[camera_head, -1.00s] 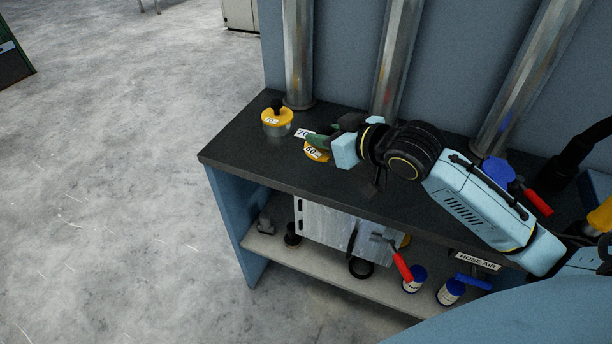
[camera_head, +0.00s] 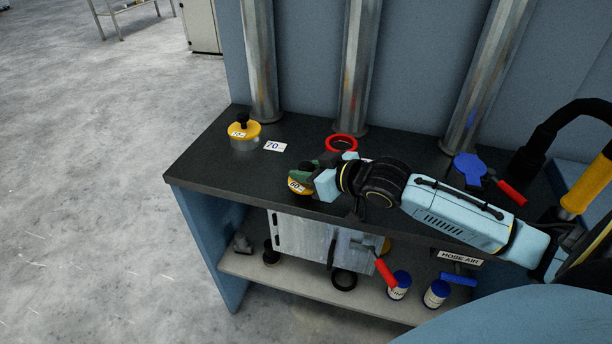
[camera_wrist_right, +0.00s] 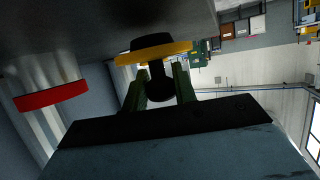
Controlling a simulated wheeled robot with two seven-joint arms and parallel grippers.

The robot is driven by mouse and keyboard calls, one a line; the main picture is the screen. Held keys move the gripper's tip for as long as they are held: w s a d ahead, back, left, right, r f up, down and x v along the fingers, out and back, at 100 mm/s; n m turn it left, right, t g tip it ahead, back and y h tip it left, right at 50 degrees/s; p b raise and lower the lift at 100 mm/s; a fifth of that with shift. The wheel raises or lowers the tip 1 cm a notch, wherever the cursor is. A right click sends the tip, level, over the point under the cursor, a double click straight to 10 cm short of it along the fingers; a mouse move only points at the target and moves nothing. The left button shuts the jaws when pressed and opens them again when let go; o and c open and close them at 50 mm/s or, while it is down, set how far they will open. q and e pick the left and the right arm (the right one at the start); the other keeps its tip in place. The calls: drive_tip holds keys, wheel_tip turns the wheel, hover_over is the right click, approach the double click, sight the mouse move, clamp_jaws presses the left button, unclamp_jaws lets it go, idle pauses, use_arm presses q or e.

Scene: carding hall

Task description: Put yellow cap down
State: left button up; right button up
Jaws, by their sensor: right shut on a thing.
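My right gripper (camera_head: 305,171) is shut on the knob of a yellow cap (camera_head: 298,187) marked 60, over the front part of the dark bench top (camera_head: 235,178). In the right wrist view, the green fingers (camera_wrist_right: 158,88) close on the black knob of this yellow cap (camera_wrist_right: 140,56), with the bench surface close by; I cannot tell whether they touch. A second yellow cap (camera_head: 243,130), marked 70 with a black knob, sits on a short metal cylinder at the bench's left end. My left gripper is not in view.
A white 70 card (camera_head: 275,146) lies right of the second cap. Metal pipes (camera_head: 356,70) stand along the back. The lower shelf (camera_head: 290,291) holds tins and tools.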

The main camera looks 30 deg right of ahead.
drive_tip(key=shift+f, duration=0.45)
drive_tip(key=shift+r, duration=0.1)
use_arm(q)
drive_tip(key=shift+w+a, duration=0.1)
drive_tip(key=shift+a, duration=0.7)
